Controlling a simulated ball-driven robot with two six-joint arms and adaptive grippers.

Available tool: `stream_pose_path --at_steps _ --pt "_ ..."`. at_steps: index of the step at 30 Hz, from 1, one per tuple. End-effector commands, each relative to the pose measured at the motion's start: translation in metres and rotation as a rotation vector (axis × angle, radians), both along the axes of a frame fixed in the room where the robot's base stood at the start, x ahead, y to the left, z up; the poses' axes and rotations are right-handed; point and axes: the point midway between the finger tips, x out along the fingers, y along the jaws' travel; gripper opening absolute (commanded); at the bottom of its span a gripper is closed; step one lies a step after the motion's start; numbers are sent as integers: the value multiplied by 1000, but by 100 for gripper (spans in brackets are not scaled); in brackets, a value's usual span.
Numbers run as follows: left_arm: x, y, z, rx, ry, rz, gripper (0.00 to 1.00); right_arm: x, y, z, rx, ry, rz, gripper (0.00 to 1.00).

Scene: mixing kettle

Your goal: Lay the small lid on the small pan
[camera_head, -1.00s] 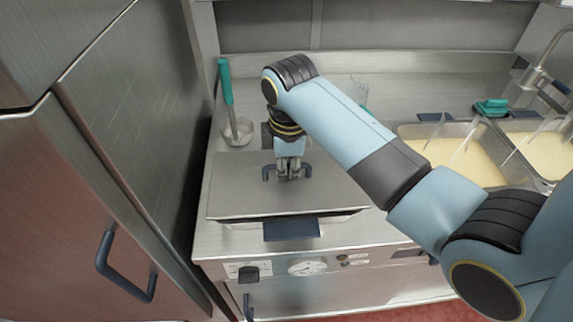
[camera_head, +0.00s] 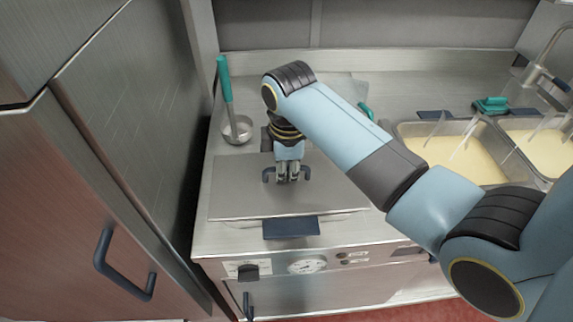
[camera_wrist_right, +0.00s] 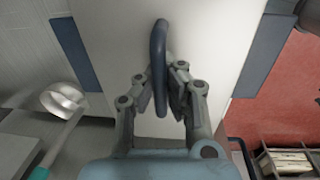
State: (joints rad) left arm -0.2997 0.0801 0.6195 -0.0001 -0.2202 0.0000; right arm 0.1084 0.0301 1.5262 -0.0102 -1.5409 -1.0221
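The small lid (camera_head: 240,190) is a flat metal sheet with a dark blue bar handle (camera_wrist_right: 158,60) on top. In the head view it covers the small pan, whose front dark blue handle (camera_head: 291,227) and a thin strip of rim show below the lid's front edge. The lid looks about level over the pan; I cannot tell if it touches all round. My right gripper (camera_head: 288,178) points down at the lid's handle. In the wrist view its fingers (camera_wrist_right: 162,92) are on both sides of the bar, close against it. My left gripper is not in view.
A ladle with a teal handle (camera_head: 226,80) lies left of the pan. Pans of yellow liquid (camera_head: 466,152) stand at right. A tall metal cabinet (camera_head: 130,130) is close on the left. A gauge and knobs (camera_head: 307,267) are on the front panel below.

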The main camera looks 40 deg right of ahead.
Motion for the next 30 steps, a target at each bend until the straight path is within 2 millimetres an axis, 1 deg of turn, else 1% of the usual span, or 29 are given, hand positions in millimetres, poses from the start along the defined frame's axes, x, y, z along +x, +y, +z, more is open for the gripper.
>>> stream_pose_path --at_steps 6,13,14,19,24,30 --pt "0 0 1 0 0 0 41 1 0 0 0 -1 0 0" --pt "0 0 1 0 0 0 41 0 0 0 0 -1 0 31" --pt "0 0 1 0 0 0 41 0 0 0 -1 -1 0 33" --pt "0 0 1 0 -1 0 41 0 0 0 0 0 0 33" --pt "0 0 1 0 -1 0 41 0 0 -1 1 1 0 55" --pt "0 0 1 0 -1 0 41 0 0 -1 0 0 0 56"
